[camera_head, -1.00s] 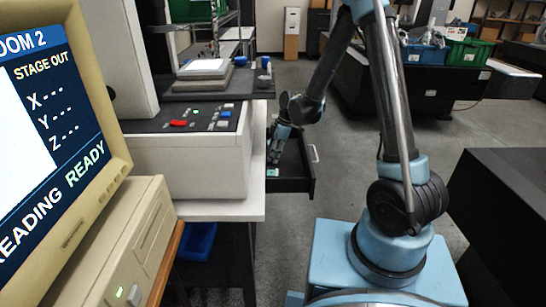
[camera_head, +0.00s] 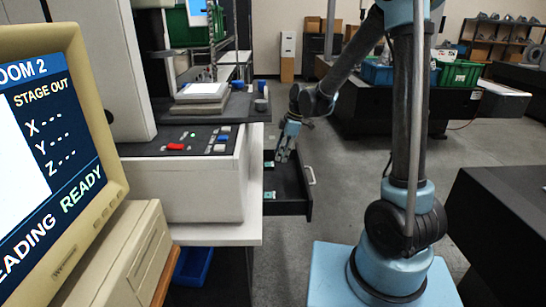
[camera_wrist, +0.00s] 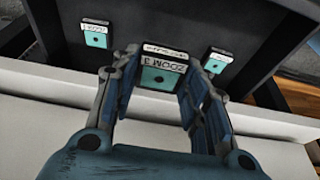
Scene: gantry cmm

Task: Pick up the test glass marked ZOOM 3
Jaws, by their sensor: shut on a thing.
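The test glass marked ZOOM 3 (camera_wrist: 162,77) is a small dark-framed plate with a white label and a teal face. In the wrist view it sits between the two fingertips of my gripper (camera_wrist: 160,70), which is shut on it. It looks larger and closer than the other glasses, held above the drawer floor. In the head view my gripper (camera_head: 282,155) is over the open dark drawer (camera_head: 292,205); the held glass cannot be made out there.
Two other test glasses lie in the drawer, one at left (camera_wrist: 96,33) and one at right (camera_wrist: 217,60) in the wrist view. The machine's white base (camera_head: 190,180) stands left of the drawer. A monitor (camera_head: 50,140) reads STAGE OUT and READY. Open floor lies to the right.

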